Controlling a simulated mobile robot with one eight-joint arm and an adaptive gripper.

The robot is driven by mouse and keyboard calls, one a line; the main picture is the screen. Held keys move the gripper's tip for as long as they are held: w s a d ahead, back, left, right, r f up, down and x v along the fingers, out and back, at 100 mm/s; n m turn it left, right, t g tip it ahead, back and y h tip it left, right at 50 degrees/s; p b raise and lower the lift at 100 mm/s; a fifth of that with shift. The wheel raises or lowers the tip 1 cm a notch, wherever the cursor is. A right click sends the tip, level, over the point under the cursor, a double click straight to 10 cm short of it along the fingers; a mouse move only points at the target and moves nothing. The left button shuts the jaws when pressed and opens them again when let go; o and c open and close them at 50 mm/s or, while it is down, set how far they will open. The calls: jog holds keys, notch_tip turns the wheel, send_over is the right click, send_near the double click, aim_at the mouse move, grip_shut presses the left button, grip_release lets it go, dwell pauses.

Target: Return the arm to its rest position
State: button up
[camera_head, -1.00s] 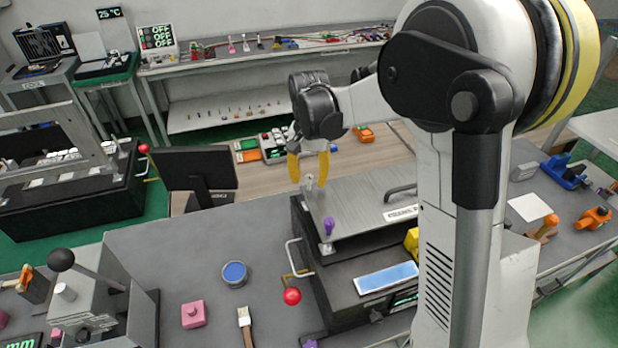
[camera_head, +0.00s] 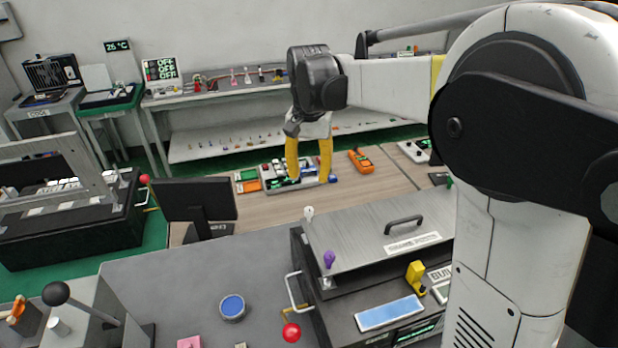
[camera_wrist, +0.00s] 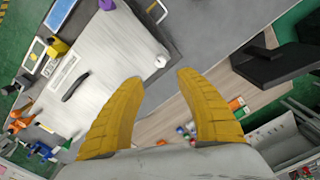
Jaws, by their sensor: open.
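My gripper (camera_head: 309,172) has two yellow fingers that stand apart with nothing between them. In the head view it hangs in the air, fingers down, in front of the wooden bench and behind the metal-lidded machine (camera_head: 365,235). My white arm reaches in from the right. In the wrist view the open fingers (camera_wrist: 160,80) point over the machine's pale lid (camera_wrist: 105,62) and the bench; they touch nothing that I can see.
The lid has a dark handle (camera_head: 403,224) and a purple knob (camera_head: 329,259). A lever with a red ball (camera_head: 291,332) sticks out at the machine's front left. A black monitor (camera_head: 198,199) stands left of my gripper. An orange meter (camera_head: 360,161) lies on the bench.

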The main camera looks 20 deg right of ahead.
jog(key=s+f+n+t+b, duration=0.2)
jog(key=s+f+b, duration=0.3)
jog(key=s, duration=0.2)
jog(key=s+f+n+t+b, duration=0.2)
jog(key=s+f+b, duration=0.3)
jog(key=s+f, duration=0.1)
jog(key=s+f+n+t+b, duration=0.2)
jog(key=s+f+b, duration=0.3)
jog(key=s, duration=0.4)
jog(key=shift+f+t, duration=0.4)
jog(key=shift+t, duration=0.2)
jog(key=shift+w, duration=0.1)
